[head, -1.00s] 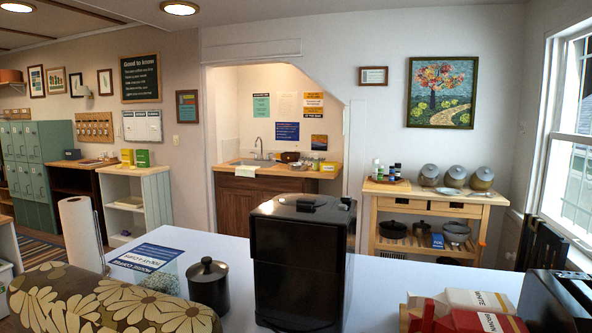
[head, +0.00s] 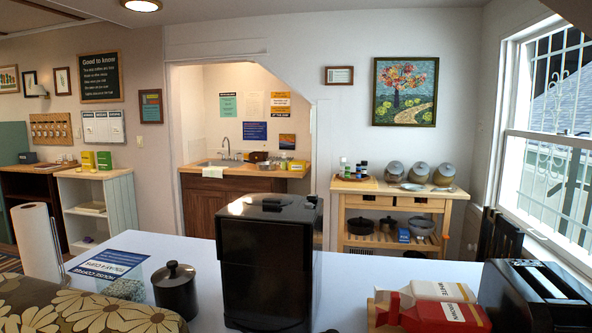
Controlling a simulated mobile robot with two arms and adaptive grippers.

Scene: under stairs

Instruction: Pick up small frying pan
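No pan can be singled out for certain as the small frying pan. On the lower shelf of the wooden cart (head: 446,202) at the back right sit a dark pot (head: 361,226) and a grey pan-like vessel (head: 421,226). A smaller dark vessel (head: 388,224) shows between them. A flat, shallow grey dish or pan (head: 412,187) lies on the cart's top, in front of rounded canisters. These are small in the picture and hard to tell apart. Neither of my grippers is in view.
A white table (head: 205,262) fills the foreground, between me and the cart. It holds a black appliance (head: 268,262), a dark lidded canister (head: 175,290), red and white cartons (head: 440,305) and a black toaster (head: 535,295). A sink counter (head: 245,172) stands in the alcove.

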